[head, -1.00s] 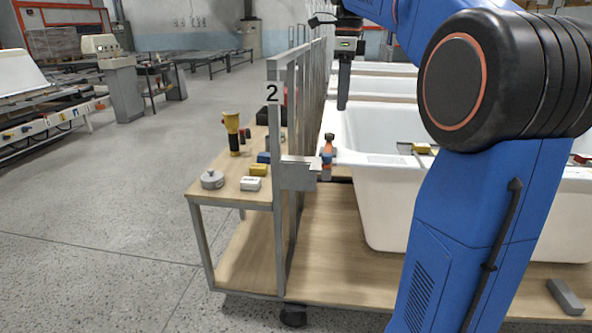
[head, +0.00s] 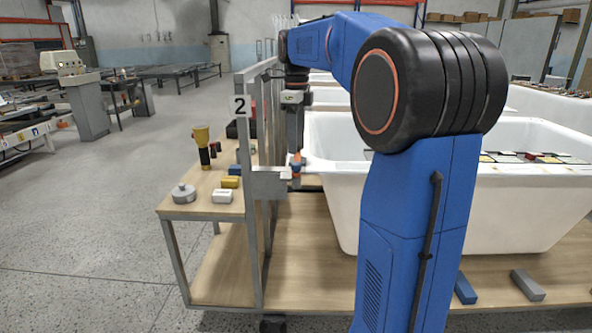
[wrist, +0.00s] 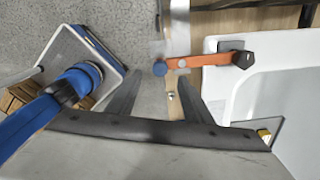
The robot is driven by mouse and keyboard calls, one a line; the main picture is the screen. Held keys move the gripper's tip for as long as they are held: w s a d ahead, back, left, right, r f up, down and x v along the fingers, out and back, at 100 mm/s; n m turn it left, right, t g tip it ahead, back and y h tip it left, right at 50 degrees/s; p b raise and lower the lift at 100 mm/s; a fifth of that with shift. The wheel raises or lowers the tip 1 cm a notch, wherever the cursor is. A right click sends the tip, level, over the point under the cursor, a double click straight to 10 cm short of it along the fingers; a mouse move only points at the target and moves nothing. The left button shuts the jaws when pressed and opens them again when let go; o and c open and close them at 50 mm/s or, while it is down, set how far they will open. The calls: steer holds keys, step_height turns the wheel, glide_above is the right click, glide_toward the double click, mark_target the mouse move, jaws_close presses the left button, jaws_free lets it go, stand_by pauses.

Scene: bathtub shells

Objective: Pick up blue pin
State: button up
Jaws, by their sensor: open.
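An orange lever (wrist: 208,61) has a small round blue end, which looks like the blue pin (wrist: 160,68), and a black knob at its other end. In the head view the blue pin (head: 295,168) shows at the grey bracket beside the tub's left rim. My gripper (head: 296,150) points down just above it. In the wrist view my gripper (wrist: 158,84) is open. Its fingers lie near the blue pin, with nothing seen held between them. I cannot tell whether either finger touches the pin or lever.
A wooden side table (head: 180,200) holds a yellow-black torch (head: 203,147) and several small blocks. Open floor lies left.

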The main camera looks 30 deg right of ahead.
mark_target(297, 163)
steer(key=shift+f, duration=3.2)
steer(key=c, duration=1.1)
